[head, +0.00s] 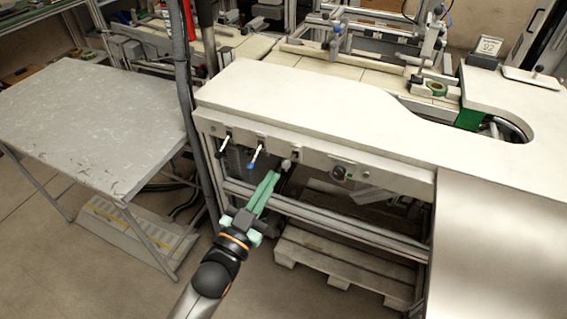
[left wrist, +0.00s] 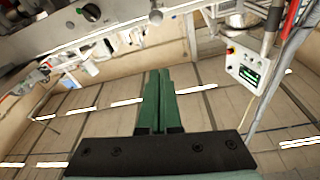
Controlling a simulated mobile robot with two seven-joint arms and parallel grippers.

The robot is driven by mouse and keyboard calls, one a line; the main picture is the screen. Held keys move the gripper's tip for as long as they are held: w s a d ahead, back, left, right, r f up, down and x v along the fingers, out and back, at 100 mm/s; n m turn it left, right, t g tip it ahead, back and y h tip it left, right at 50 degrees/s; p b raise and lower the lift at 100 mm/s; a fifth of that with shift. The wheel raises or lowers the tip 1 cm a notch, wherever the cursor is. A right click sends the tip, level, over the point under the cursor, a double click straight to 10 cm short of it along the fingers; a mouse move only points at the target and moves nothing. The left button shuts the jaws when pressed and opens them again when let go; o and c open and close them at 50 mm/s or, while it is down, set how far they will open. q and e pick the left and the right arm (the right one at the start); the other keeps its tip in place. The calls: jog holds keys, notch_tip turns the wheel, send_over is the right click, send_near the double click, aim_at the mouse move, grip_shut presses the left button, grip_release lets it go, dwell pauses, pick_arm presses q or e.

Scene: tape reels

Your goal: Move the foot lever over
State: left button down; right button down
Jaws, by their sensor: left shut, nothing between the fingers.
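A row of small levers sits on the front panel under the white machine table (head: 300,100). From the left there is a white-stemmed lever with a dark tip (head: 221,147), a blue-tipped lever (head: 253,160) and a lever with a grey ball knob (head: 286,164). No readable label shows which is the foot lever. My left gripper (head: 273,176) has green fingers, shut and empty, pointing up at the panel just below and left of the ball knob. In the left wrist view the shut fingers (left wrist: 158,74) lie below the ball knob (left wrist: 155,17), apart from it.
A round dark knob (head: 339,173) is on the panel to the right. A wooden pallet (head: 330,265) and metal rails lie under the table. A grey side table (head: 90,110) stands at left.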

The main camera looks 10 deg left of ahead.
pick_arm(q)
jog(key=r, duration=0.2)
send_over(283, 165)
jog(key=s+d, duration=0.1)
jog(key=s, duration=0.1)
jog(key=f, duration=0.3)
jog(key=shift+w+a+f, duration=0.1)
jog(key=shift+w+a, duration=0.05)
jog(key=shift+w, duration=0.25)
jog(key=shift+a+f, duration=0.15)
jog(key=shift+f, duration=0.35)
jog(key=shift+f, duration=0.1)
